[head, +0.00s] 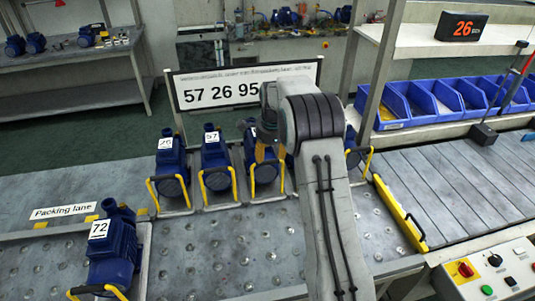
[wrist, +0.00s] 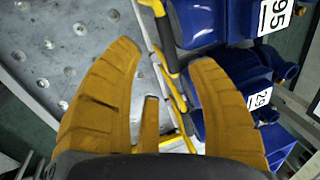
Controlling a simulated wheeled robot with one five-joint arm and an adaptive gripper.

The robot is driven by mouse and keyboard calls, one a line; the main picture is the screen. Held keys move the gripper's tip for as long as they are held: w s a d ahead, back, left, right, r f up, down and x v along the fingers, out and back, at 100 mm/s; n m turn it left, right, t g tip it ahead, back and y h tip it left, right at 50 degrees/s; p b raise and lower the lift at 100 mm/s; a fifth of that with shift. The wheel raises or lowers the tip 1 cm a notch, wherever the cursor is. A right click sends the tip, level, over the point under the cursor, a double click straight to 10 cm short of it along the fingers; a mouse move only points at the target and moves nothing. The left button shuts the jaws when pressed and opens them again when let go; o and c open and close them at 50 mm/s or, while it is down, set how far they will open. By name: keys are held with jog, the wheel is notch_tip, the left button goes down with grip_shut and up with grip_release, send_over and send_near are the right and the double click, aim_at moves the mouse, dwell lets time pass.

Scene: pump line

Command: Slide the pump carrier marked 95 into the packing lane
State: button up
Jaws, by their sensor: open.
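The pump carrier marked 95 (wrist: 225,18) shows at the top right of the wrist view, a blue pump with a yellow handle. In the head view a carrier (head: 250,150) stands third from the left in the row, its label too small to read and partly covered by my gripper. My gripper (wrist: 165,85) is open and empty, its yellow fingers spread, with yellow handle bars showing between and beyond them. In the head view my gripper (head: 268,150) hangs over the row. I cannot tell whether it touches a handle. The packing lane (head: 40,190) lies at the left, with its label.
Carriers 26 (head: 168,165) and 57 (head: 214,160) stand left of my gripper. Carrier 72 (head: 112,250) stands front left. Another carrier (head: 352,150) is partly behind my arm. A sign (head: 240,92) stands behind the row. The studded deck (head: 220,250) in front is mostly clear.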

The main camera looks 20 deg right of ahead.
aim_at(267, 161)
jog(key=shift+w+d+r+p, duration=0.1)
jog(key=shift+w+d+p, duration=0.05)
jog(key=shift+w+p, duration=0.55)
jog(key=shift+w+d+r+p, duration=0.1)
jog(key=shift+w+p, duration=0.45)
jog(key=shift+w, duration=0.2)
notch_tip(267, 161, down, 2)
jog(key=shift+f+b, duration=0.1)
jog(key=shift+b, duration=0.7)
jog(key=f+b, duration=0.3)
jog(key=shift+s+f, duration=0.1)
jog(key=shift+s, duration=0.1)
jog(key=shift+b+x, duration=0.55)
jog(key=shift+x, duration=0.65)
jog(key=shift+c, duration=0.3)
grip_shut()
